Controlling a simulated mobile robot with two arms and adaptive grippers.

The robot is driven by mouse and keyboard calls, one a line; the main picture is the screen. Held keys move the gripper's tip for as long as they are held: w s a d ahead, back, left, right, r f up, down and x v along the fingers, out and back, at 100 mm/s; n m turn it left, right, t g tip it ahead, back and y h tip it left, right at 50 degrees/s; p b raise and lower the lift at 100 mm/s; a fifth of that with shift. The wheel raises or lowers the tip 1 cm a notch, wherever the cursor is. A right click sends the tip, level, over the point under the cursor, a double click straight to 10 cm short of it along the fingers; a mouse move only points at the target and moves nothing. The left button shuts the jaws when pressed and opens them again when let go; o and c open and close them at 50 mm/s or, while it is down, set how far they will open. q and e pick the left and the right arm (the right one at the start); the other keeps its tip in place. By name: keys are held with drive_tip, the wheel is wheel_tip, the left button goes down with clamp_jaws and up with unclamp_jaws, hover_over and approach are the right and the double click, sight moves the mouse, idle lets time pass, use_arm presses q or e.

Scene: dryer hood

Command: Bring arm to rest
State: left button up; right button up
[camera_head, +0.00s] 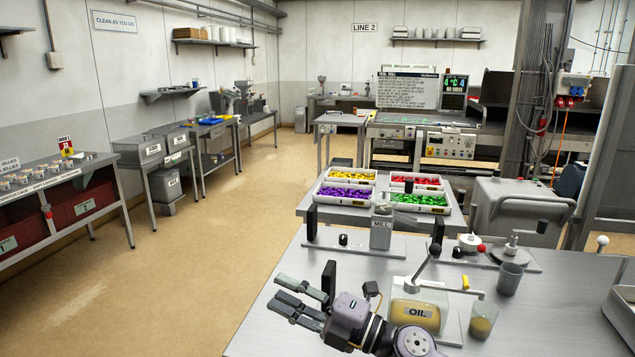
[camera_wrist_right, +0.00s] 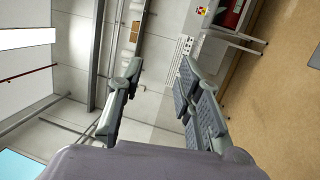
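My right gripper (camera_head: 305,294) is in the lower middle of the head view, above the left edge of the metal table (camera_head: 268,336). Its fingers point left. In the right wrist view the two fingers (camera_wrist_right: 155,95) stand apart with nothing between them, only wall and floor beyond. My right arm reaches in from the bottom of the head view, in front of the oil dispenser (camera_head: 420,315). My left gripper is in neither view.
On the table a cup with yellowish liquid (camera_head: 482,320) and a grey cup (camera_head: 509,278) stand right of the oil dispenser. The mill (camera_head: 381,230) stands behind. Trays of coloured pieces (camera_head: 347,192) lie farther back. The floor to the left (camera_head: 170,270) is free.

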drive_tip(key=d+f+m+t+h, duration=0.5)
drive_tip(key=d+m+h, duration=0.35)
drive_tip(key=m, duration=0.25)
drive_tip(key=d+f+m+t+h, duration=0.45)
drive_tip(key=d+m+h, duration=0.35)
drive_tip(key=m, duration=0.4)
drive_tip(key=s+d+f+m+g+h, duration=0.2)
drive_tip(key=s+d+f+m+g, duration=0.2)
drive_tip(key=s+d+f, duration=0.4)
drive_tip(key=s+d+f+m+g, duration=0.1)
drive_tip(key=s+f+g, duration=0.45)
drive_tip(key=s, duration=0.55)
drive_tip(key=s+f+m+g, duration=0.1)
drive_tip(key=s+f+g, duration=0.45)
drive_tip(key=s, duration=0.65)
drive_tip(key=s+f+x, duration=0.1)
drive_tip(key=s+x, duration=0.2)
drive_tip(key=x, duration=1)
drive_tip(key=s+x, duration=0.3)
drive_tip(key=x, duration=1)
drive_tip(key=s+d+f+g+b, duration=0.1)
drive_tip(key=s+d+f, duration=0.2)
drive_tip(key=s+f, duration=1.5)
drive_tip(key=shift+g, duration=0.35)
drive_tip(key=shift+s, duration=0.15)
